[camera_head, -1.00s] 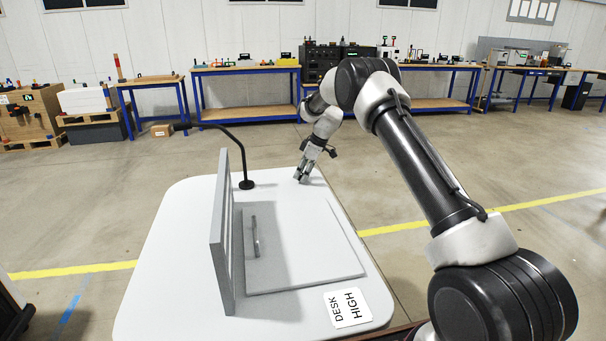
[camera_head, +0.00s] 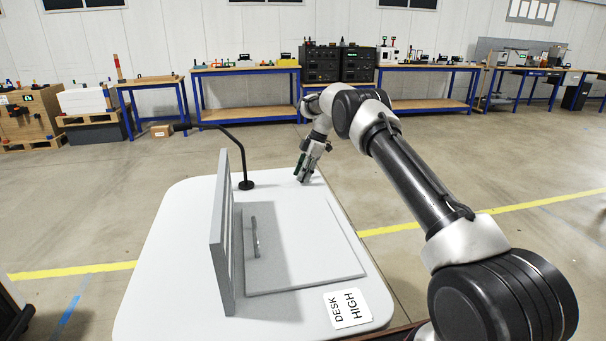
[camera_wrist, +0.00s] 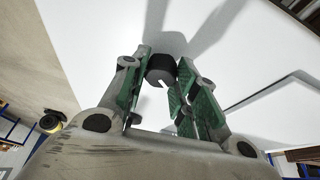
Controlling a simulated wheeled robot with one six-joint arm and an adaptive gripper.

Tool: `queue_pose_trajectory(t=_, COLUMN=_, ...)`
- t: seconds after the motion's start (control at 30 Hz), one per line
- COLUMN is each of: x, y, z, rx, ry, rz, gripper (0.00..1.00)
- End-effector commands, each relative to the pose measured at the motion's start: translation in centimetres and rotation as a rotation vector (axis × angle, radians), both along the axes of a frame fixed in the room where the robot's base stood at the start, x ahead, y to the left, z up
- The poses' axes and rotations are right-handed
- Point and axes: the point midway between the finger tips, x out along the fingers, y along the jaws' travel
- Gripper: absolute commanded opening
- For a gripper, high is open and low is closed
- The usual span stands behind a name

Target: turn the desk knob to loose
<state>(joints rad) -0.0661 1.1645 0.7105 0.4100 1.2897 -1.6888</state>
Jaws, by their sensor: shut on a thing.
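The desk knob (camera_wrist: 161,70) is a short black cylinder with a light mark on its face, seen in the wrist view. My gripper (camera_wrist: 162,78) is shut on it, with one green-padded finger on each side. In the head view my gripper (camera_head: 303,177) is at the far right corner of the white desk (camera_head: 180,250), and there it hides the knob. I cannot read a setting from the knob's mark.
A grey upright panel (camera_head: 221,230) stands on the desk beside a flat panel with a handle (camera_head: 254,237). A "DESK HIGH" label (camera_head: 347,307) lies at the front right. Workbenches line the far wall.

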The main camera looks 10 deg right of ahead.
Motion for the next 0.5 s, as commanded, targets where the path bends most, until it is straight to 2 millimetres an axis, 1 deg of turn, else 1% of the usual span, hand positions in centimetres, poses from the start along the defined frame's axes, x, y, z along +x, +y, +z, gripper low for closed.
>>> queue_pose_trajectory(t=0.37, x=0.0, y=-0.14, z=-0.05, rx=-0.002, ry=0.0, rz=0.002, gripper=0.05)
queue_pose_trajectory(t=0.4, x=0.0, y=-0.16, z=-0.04, rx=-0.002, ry=0.0, rz=0.002, gripper=0.35)
queue_pose_trajectory(t=0.5, x=0.0, y=-0.14, z=-0.04, rx=-0.002, ry=0.0, rz=0.002, gripper=0.51)
